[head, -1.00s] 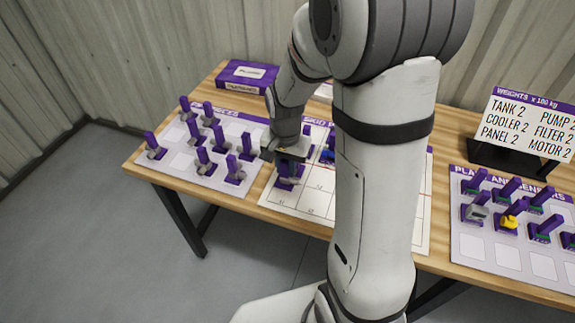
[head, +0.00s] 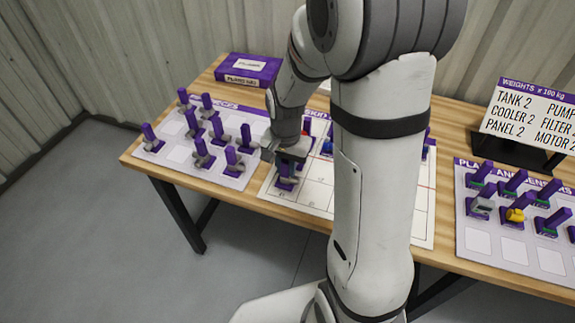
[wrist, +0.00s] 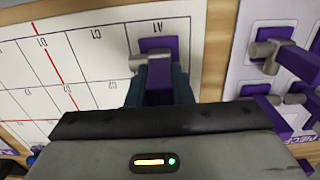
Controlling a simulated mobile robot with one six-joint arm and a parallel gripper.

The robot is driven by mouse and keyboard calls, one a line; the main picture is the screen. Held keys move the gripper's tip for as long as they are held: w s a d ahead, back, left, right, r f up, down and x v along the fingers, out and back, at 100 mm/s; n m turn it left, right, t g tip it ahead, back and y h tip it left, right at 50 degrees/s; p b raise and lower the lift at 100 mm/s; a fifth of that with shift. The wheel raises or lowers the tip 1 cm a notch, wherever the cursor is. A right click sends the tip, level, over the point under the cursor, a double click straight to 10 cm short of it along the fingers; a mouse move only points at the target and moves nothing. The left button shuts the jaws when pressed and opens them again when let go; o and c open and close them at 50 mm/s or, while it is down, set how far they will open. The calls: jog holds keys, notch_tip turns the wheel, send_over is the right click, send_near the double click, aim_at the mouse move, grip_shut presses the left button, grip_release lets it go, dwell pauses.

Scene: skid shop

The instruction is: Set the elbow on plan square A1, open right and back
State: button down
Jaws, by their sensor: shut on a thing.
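The elbow (head: 286,181) is a small grey pipe piece on a purple base with an upright purple handle. My gripper (head: 288,158) is shut on that handle, over the near-left corner of the white plan sheet (head: 316,203). In the wrist view my gripper (wrist: 159,82) grips the handle, and the elbow's grey pipe (wrist: 138,61) points left from its purple base. The elbow is at the corner square, with the label A1 (wrist: 187,88) just beside it. My fingers hide part of the pipe. I cannot tell whether the base touches the sheet.
A pieces sheet (head: 183,155) with several purple-handled parts lies close to the left of the plan. Other parts, one blue, stand farther back on the plan. A purple box (head: 247,70) is behind. A second parts sheet (head: 508,262) and a weights sign (head: 530,112) are right.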

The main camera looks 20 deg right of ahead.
jog(key=shift+f+b, duration=0.6)
jog(key=shift+f, duration=0.1)
dwell(0.6)
jog(key=c, duration=1.2)
grip_release()
jog(key=shift+r, duration=0.25)
jog(key=shift+r+p, duration=0.4)
jog(key=shift+p, duration=0.1)
jog(key=shift+w, duration=0.1)
jog(key=shift+r+p, duration=2.6)
jog(key=shift+r, duration=0.9)
